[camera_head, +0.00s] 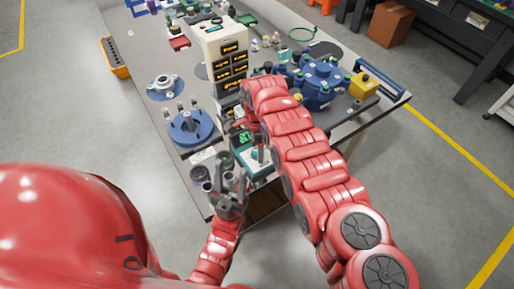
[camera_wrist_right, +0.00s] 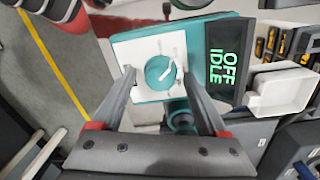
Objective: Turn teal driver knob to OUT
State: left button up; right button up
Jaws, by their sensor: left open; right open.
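The teal driver knob (camera_wrist_right: 159,72) sits on a white plate (camera_wrist_right: 142,47) on the teal driver box (camera_wrist_right: 122,38) in the right wrist view. A white pointer mark on the knob slants toward the upper right; the plate's labels are too small to read. The display (camera_wrist_right: 224,66) beside it reads OFF and IDLE in green. My right gripper (camera_wrist_right: 160,75) is open, its fingers on either side of the knob with gaps. In the head view the teal box (camera_head: 259,164) is partly hidden by my right arm. My left gripper (camera_head: 232,188) is open and empty beside it.
A blue flanged fixture (camera_head: 190,127) stands left of the box, and a large blue round housing (camera_head: 320,83) stands right. Dark cylinders (camera_head: 199,174) stand close to my left gripper. The bench's front edge is near.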

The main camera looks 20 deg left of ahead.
grip_shut()
jog(key=shift+n, duration=0.3)
jog(key=n, duration=0.3)
jog(key=shift+b, duration=0.4)
jog(key=shift+n+b, duration=0.4)
jog(key=shift+n, duration=1.8)
grip_release()
jog(key=shift+r, duration=0.15)
